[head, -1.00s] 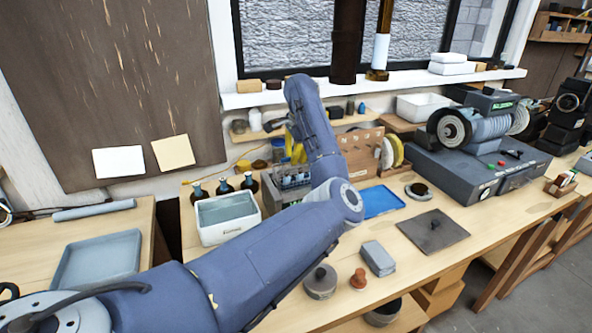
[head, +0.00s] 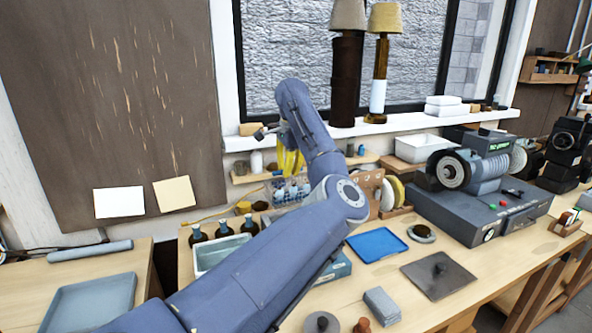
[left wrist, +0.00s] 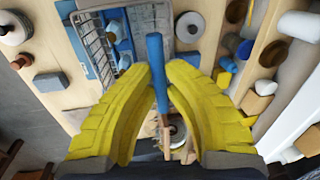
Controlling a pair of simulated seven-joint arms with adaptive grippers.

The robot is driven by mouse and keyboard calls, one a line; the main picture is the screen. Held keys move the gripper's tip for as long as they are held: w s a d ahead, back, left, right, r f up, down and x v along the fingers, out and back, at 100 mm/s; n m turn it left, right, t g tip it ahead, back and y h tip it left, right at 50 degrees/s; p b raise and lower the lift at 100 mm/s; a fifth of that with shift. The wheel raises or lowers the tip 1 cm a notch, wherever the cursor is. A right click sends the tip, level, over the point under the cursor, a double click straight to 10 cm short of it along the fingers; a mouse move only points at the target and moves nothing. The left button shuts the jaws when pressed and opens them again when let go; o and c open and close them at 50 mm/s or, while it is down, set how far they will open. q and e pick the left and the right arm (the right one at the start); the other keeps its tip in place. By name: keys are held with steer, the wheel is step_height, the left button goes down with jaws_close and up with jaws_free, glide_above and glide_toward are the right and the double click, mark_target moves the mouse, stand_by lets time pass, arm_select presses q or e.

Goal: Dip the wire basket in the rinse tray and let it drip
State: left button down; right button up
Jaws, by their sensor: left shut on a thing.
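My left gripper (head: 286,162), with yellow fingers, is shut on the blue handle (left wrist: 157,72) of the wire basket. The wire basket (head: 290,190) hangs below the fingers, above the bench and right of the dark bottles. It also shows in the left wrist view (left wrist: 93,42), with pale and blue things showing through its mesh. The rinse tray (head: 212,254), a white tub with bluish-grey liquid, stands on the bench at left. My left arm hides its front and right part. The basket is apart from the tray, up and to its right. My right gripper is out of view.
Several dark bottles (head: 223,230) stand right behind the rinse tray. A blue tray (head: 377,243) lies right of my arm. A wooden spool rack (head: 370,190) and a grinder (head: 480,170) stand behind. A dark plate (head: 438,274) lies at front right.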

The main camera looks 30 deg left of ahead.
arm_select(q)
steer(key=s+a+f, duration=0.4)
steer(key=s+a, duration=0.2)
steer(key=s, duration=0.3)
steer(key=s+a+f, duration=0.4)
steer(key=s+a, duration=0.2)
steer(key=s, duration=0.4)
steer(key=shift+m+g+h, duration=0.3)
steer(key=shift+h, duration=0.2)
steer(key=shift+w+a+f, duration=0.1)
steer(key=shift+w+f, duration=0.05)
steer(key=shift+f, duration=3.05)
steer(key=shift+w+f, duration=0.1)
steer(key=shift+f, duration=3.05)
